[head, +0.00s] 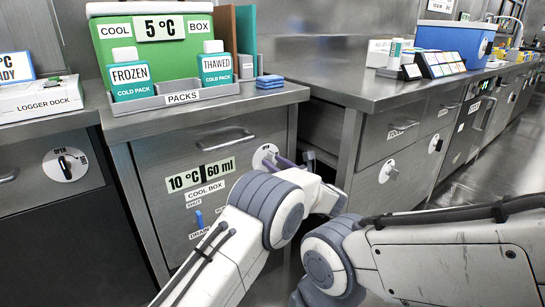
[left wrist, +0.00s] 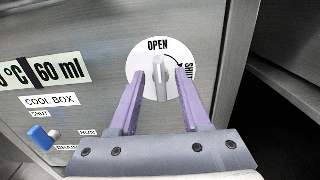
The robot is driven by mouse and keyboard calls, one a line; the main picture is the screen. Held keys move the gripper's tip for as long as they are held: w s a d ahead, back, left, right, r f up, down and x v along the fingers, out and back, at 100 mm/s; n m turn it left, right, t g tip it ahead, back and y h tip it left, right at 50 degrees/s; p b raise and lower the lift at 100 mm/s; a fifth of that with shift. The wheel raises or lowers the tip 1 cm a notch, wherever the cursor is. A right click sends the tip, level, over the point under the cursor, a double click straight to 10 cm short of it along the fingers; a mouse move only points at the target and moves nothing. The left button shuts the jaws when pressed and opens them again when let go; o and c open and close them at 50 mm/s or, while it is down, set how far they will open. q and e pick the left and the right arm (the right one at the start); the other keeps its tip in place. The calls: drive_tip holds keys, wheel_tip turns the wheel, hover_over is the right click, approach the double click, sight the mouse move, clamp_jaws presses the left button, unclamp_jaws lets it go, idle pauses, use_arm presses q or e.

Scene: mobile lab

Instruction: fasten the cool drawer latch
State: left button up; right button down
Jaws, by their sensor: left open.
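The cool drawer latch is a white round plate (left wrist: 147,88) marked OPEN at the top and SHUT at the right, with a grey handle (left wrist: 158,80) standing upright towards OPEN. In the head view the plate (head: 264,157) sits at the top right of the drawer front (head: 165,207). My left gripper (left wrist: 160,74) is open, its purple fingers to the left and right of the handle, with visible gaps. Whether the fingertips reach past the handle's front is unclear. In the head view my left gripper (head: 288,161) is partly hidden by its own wrist. My right gripper is not visible.
A blue drain lever (left wrist: 41,138) is at the lower left of the drawer front. Above are a drawer handle (head: 221,137) and the counter with a green cool box (head: 153,50) and cold packs (head: 129,75). Another counter (head: 340,80) stands to the right, across a dark gap.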

use_arm(q)
drive_tip(key=shift+w+a, duration=0.15)
drive_tip(key=shift+w, duration=0.05)
drive_tip(key=shift+c, duration=0.3)
clamp_jaws()
drive_tip(key=shift+m, duration=0.3)
drive_tip(key=shift+w+d+f+m+p, duration=0.15)
drive_tip(key=shift+m+p, duration=1.15)
drive_tip(key=shift+m, duration=1.6)
drive_tip(key=shift+w+d+f+m+p, duration=0.15)
drive_tip(key=shift+m+p, duration=1.2)
drive_tip(key=shift+m, duration=1.55)
drive_tip(key=shift+d+f+m+p, duration=0.15)
drive_tip(key=shift+m+p, duration=1.15)
drive_tip(key=shift+m, duration=1.6)
